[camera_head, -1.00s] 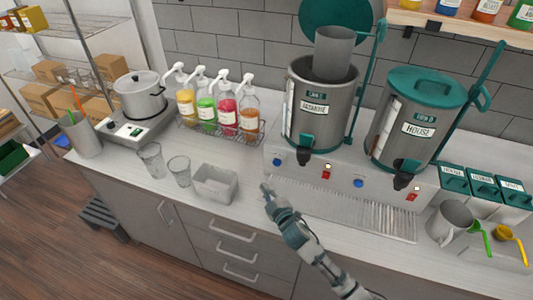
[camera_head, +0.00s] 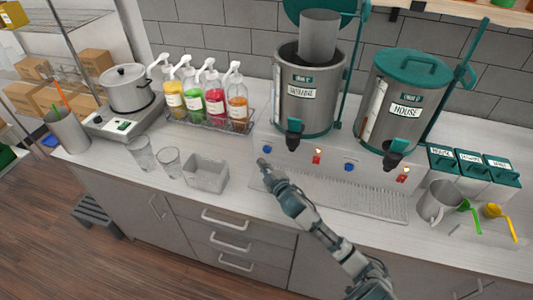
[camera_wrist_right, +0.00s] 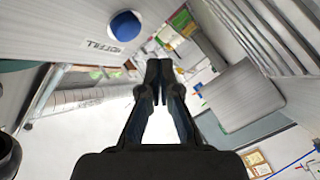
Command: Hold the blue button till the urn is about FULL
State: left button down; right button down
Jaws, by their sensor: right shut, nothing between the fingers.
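The left steel urn (camera_head: 309,100) stands open on the grey dispenser base, with a steel cylinder (camera_head: 319,35) in its top. The right urn (camera_head: 400,108), labelled HOUSE, has its green lid on. A blue button (camera_head: 266,148) is on the base front below and left of the left urn; another blue button (camera_head: 349,167) is between the urns. My right gripper (camera_head: 263,163) is shut and empty, just below the left button. The right wrist view shows a blue button (camera_wrist_right: 125,24) apart from the shut fingertips (camera_wrist_right: 158,68). My left gripper is out of view. The fill level is unclear.
A grey bin (camera_head: 206,175) and glasses (camera_head: 168,162) stand to the left. A metal jug (camera_head: 438,203) stands right.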

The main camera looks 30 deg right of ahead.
aim_at(267, 150)
jog(key=shift+w+d+r, duration=0.1)
jog(key=shift+w+d, duration=0.85)
jog(key=shift+d, duration=0.05)
jog(key=shift+d, duration=0.1)
jog(key=shift+p, duration=0.3)
dwell(0.4)
jog(key=shift+w+d+r, duration=0.1)
jog(key=shift+w+d, duration=0.1)
jog(key=shift+w, duration=0.05)
jog(key=shift+w+d+p, duration=0.3)
jog(key=shift+w+d, duration=0.05)
jog(key=shift+d, duration=0.1)
dwell(5.5)
